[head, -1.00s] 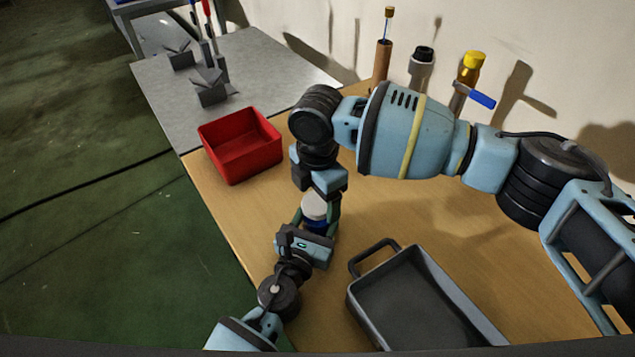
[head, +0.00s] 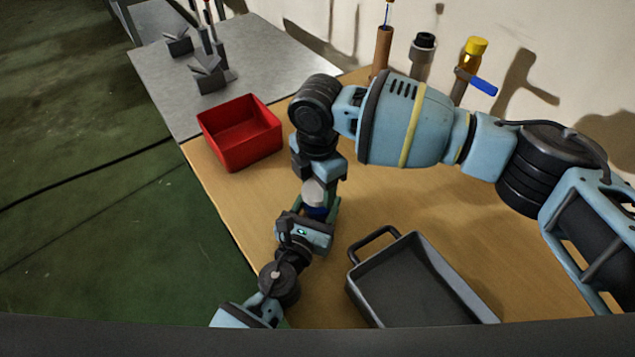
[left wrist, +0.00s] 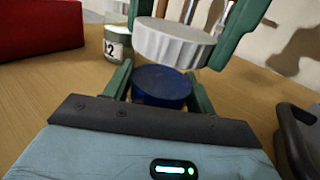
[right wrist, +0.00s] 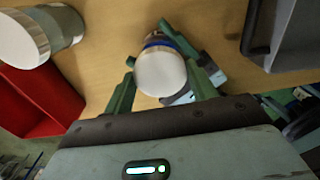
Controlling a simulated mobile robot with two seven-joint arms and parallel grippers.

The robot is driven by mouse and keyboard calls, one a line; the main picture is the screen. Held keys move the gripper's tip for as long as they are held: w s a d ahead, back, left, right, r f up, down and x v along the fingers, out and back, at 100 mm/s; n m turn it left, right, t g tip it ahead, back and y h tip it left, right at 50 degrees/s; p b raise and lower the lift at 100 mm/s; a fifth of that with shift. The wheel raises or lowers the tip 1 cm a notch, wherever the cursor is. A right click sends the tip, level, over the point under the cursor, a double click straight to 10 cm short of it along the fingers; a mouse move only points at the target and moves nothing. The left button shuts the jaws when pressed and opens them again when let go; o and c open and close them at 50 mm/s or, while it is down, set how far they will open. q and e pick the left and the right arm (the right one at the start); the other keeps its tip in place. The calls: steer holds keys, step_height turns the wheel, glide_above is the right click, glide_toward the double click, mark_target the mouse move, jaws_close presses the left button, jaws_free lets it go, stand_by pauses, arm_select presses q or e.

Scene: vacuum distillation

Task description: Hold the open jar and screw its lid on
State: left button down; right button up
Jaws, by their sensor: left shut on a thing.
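My left gripper (left wrist: 160,90) is shut on a blue jar (left wrist: 162,84), which stands between its green fingers. The blue also shows in the head view (head: 317,212). My right gripper (right wrist: 163,88) points down from above, with its fingers on both sides of the white lid (right wrist: 160,72). In the left wrist view the lid (left wrist: 172,42) is over the jar, slightly tilted, and a narrow gap seems to show between them. In the head view the lid (head: 313,191) is partly hidden by my right gripper.
A red bin (head: 240,133) is at the far left of the wooden table. A grey tray (head: 415,280) with a handle is at the right. A labelled jar (left wrist: 117,44) stands behind the lid. Several upright tools (head: 470,65) stand along the wall.

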steer(key=o, duration=0.5)
steer(key=shift+r, duration=0.1)
step_height(320, 180, up, 12)
steer(key=shift+f, duration=0.1)
stand_by(0.4)
arm_select(q)
steer(key=shift+c, duration=2.1)
jaws_free()
steer(key=shift+s, duration=0.1)
